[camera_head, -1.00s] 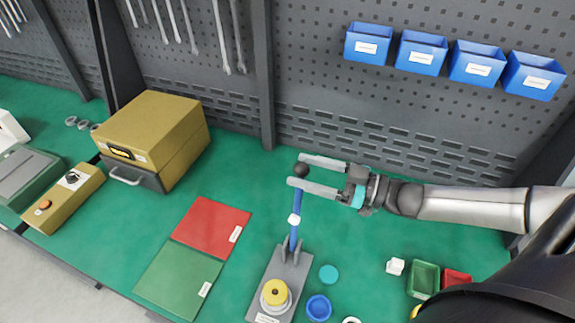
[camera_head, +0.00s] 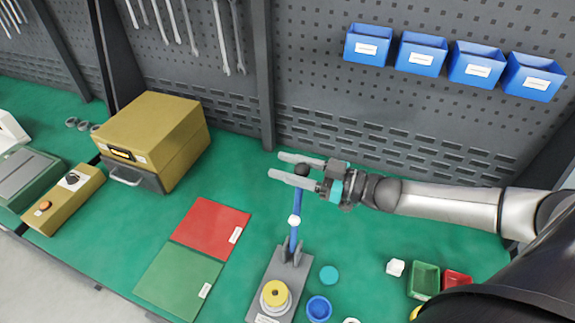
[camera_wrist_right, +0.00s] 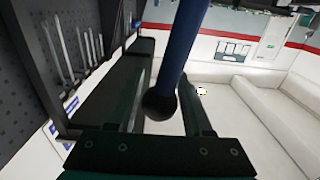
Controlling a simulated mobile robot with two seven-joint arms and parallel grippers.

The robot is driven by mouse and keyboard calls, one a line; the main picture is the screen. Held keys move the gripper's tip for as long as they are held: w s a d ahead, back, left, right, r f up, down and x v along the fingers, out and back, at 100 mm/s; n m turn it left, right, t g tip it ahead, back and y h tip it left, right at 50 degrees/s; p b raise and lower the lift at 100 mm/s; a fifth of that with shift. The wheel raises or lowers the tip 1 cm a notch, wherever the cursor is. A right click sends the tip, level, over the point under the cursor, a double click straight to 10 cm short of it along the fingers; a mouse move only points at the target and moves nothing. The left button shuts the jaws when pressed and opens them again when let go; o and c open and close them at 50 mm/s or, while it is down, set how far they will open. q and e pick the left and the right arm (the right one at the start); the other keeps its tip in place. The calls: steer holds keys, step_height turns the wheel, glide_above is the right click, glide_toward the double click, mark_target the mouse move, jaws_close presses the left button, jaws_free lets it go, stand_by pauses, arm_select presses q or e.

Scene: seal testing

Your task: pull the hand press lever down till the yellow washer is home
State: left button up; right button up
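The hand press lever (camera_head: 296,216) is a blue bar with a white collar and a black ball knob (camera_head: 302,170); it stands nearly upright. The press base (camera_head: 267,287) is grey, and the yellow washer (camera_head: 274,291) sits on a pale round holder at its front. My right gripper (camera_head: 282,166) reaches in from the right with its fingers on either side of the knob. It is open, with gaps visible beside the knob. In the right wrist view the knob (camera_wrist_right: 159,104) and blue bar (camera_wrist_right: 183,45) lie between the fingers. My left gripper is out of view.
Right of the press are a teal disc (camera_head: 329,274), a blue round dish (camera_head: 318,308) and a green bin (camera_head: 424,279). Red (camera_head: 211,225) and green (camera_head: 178,277) mats lie to the left. A pegboard wall (camera_head: 390,130) stands behind.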

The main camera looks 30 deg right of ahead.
jaws_close()
stand_by(1.0)
